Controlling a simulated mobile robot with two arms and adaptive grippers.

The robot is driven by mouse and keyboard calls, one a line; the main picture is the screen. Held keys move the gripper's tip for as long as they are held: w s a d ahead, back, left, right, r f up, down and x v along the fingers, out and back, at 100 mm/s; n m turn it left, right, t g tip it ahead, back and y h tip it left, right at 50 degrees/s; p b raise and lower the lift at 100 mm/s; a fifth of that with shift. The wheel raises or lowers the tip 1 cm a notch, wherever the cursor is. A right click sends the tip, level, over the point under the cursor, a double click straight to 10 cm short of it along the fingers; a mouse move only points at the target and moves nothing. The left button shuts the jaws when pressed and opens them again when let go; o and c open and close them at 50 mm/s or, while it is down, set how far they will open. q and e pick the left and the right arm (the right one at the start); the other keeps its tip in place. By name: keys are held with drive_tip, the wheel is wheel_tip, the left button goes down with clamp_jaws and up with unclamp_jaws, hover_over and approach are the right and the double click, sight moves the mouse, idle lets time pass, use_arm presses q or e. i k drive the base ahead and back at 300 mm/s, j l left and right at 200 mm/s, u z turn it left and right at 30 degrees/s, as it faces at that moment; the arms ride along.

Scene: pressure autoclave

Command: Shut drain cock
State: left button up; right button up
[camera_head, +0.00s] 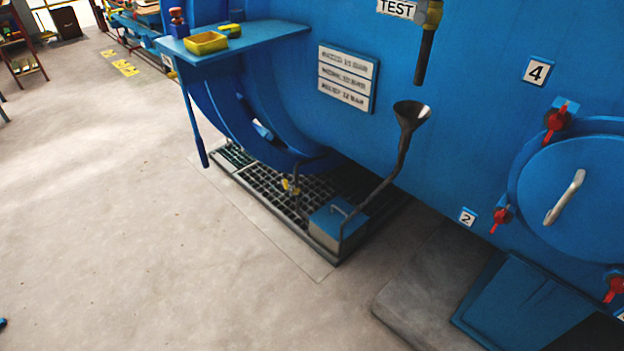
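A dark funnel (411,115) on a bent pipe leads down to a blue-topped box (338,222) beside the valve. Neither of my grippers can be made out in the head view.
A blue shelf (262,36) with a yellow tray (206,43) juts out above the grate. A round hatch (590,180) with red clamps is at right. A grey slab (420,285) and blue step (520,305) lie below it. The floor at left is clear.

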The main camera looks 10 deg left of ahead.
sight(286, 182)
drive_tip(key=i+j+z, duration=0.15)
drive_tip(key=j, duration=0.2)
drive_tip(key=i+j+z, duration=0.15)
drive_tip(key=j, duration=0.25)
drive_tip(key=i+j+z, duration=0.2)
drive_tip(key=j, duration=0.15)
drive_tip(key=j+z, duration=0.15)
drive_tip(key=j, duration=0.25)
